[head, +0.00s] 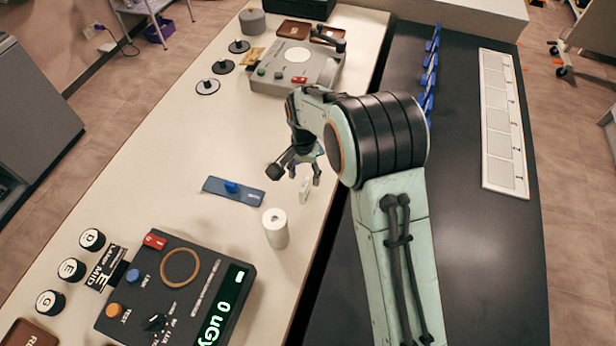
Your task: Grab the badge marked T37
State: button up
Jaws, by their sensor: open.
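I cannot read the marking T37 anywhere in the head view. A small pale upright piece (305,190) stands on the bench just below my gripper (297,176); its face is not readable, and I cannot tell if it is a badge. Several blue clipped pieces (430,75) stand in a row on the dark surface at the right, partly hidden behind my arm; their markings are not legible either. My gripper is open over the right part of the pale bench, with its fingers apart and pointing down. I see nothing held between them.
A dark meter box (185,285) stands at the front, a grey device (290,75) at the back. A white segmented strip (502,125) lies right. The bench's left middle is clear.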

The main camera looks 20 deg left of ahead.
aim_at(305, 184)
notch_tip(305, 184, down, 5)
jog(key=shift+f, duration=0.1)
grip_shut()
